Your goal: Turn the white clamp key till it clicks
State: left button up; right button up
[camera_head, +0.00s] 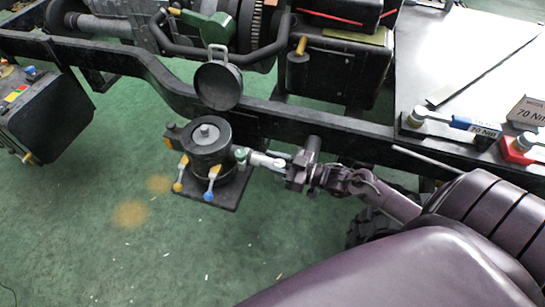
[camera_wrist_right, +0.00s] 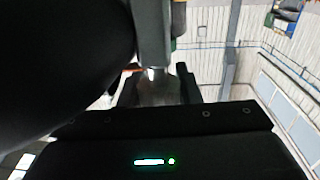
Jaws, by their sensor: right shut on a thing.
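The white clamp key (camera_head: 262,160) is a pale lever at the right side of a round black housing (camera_head: 209,147), pointing right. My right gripper (camera_head: 282,163) is at the key's outer end and is shut on it. In the right wrist view a grey shaft (camera_wrist_right: 152,35) with a shiny end runs between the fingers of my right gripper (camera_wrist_right: 157,88); the contact itself is dark and unclear. A yellow-ended key (camera_head: 179,187) and a blue-ended key (camera_head: 209,195) hang at the housing's front. My left gripper is out of view.
The housing stands on a dark square plate (camera_head: 238,192). A black chassis rail (camera_head: 320,122) runs behind it, with a round open lid (camera_head: 219,86) above. At right, a grey table (camera_head: 470,60) carries wrenches and 70 Nm labels. The green floor at front left is clear.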

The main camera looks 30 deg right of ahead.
jog(key=shift+r+m+t+h+p, duration=0.3)
jog(key=shift+m+t+h+p, duration=0.5)
jog(key=shift+h+p, duration=0.4)
jog(key=m+h+p, duration=0.1)
jog(key=m+h, duration=0.1)
jog(key=m+t+h+p, duration=0.1)
jog(key=h, duration=0.2)
jog(key=d+m+t+h+p, duration=0.1)
jog(key=m+h+p, duration=0.1)
jog(key=shift+w+f+m+h, duration=0.15)
jog(key=shift+f+m+h, duration=0.15)
jog(key=shift+h, duration=0.1)
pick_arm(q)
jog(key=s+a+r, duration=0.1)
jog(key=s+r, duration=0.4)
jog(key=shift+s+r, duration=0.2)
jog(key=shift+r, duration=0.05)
pick_arm(e)
jog(key=shift+d+m+g+h, duration=0.15)
jog(key=shift+m+h, duration=0.6)
jog(key=shift+h, duration=0.5)
jog(key=shift+d+m+g+h, duration=0.15)
jog(key=shift+m+h, duration=0.6)
jog(key=shift+h, duration=0.5)
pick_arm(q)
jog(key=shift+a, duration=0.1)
pick_arm(e)
jog(key=shift+h, duration=0.3)
jog(key=o, duration=1)
